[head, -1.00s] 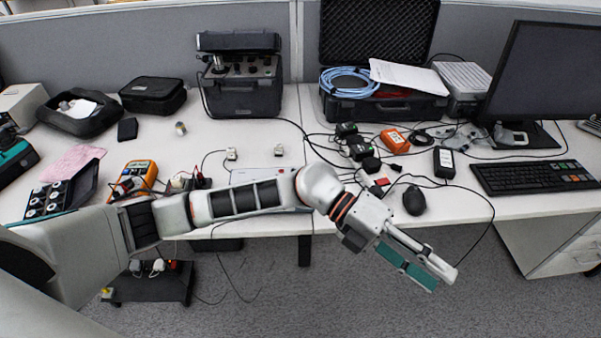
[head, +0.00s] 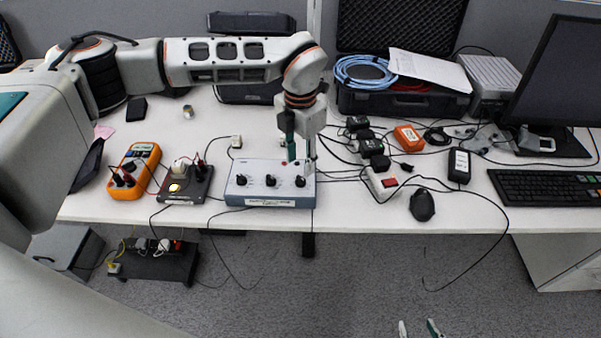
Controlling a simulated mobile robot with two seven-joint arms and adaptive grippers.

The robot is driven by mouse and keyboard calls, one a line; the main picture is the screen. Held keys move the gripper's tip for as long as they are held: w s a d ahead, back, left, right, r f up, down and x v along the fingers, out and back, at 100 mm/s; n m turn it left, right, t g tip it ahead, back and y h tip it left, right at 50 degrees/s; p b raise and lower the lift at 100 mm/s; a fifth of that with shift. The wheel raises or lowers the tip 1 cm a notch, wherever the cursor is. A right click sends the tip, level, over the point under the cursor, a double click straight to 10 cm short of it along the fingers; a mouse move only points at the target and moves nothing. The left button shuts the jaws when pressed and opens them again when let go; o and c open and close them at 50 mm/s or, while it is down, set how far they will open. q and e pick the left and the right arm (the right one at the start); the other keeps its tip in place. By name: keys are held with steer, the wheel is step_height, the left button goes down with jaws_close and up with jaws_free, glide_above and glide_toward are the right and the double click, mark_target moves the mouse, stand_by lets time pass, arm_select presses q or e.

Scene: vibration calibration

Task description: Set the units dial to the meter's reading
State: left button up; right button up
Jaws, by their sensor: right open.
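A grey-blue decade box (head: 285,201) with three black dials sits near the table's front edge. The left dial (head: 242,180), middle dial (head: 270,180) and right dial (head: 300,181) are in a row; their labels and settings are too small to read. The orange meter (head: 137,165) lies to the left; its reading is not legible. My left gripper (head: 301,160) points down just above the right dial, its two fingers apart with nothing between them. Contact with the dial cannot be told. My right gripper (head: 419,329) shows only its fingertips at the bottom edge, open and empty.
A small dark panel (head: 185,185) with a lit yellow spot and leads stands between meter and box. A white power strip (head: 381,181), black mouse (head: 422,205) and cables lie to the right. Black adapters (head: 361,137) stand behind them. A keyboard (head: 548,187) is far right.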

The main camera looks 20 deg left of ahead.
mark_target(300, 178)
arm_select(q)
steer(key=shift+f, duration=2.8)
jaws_close()
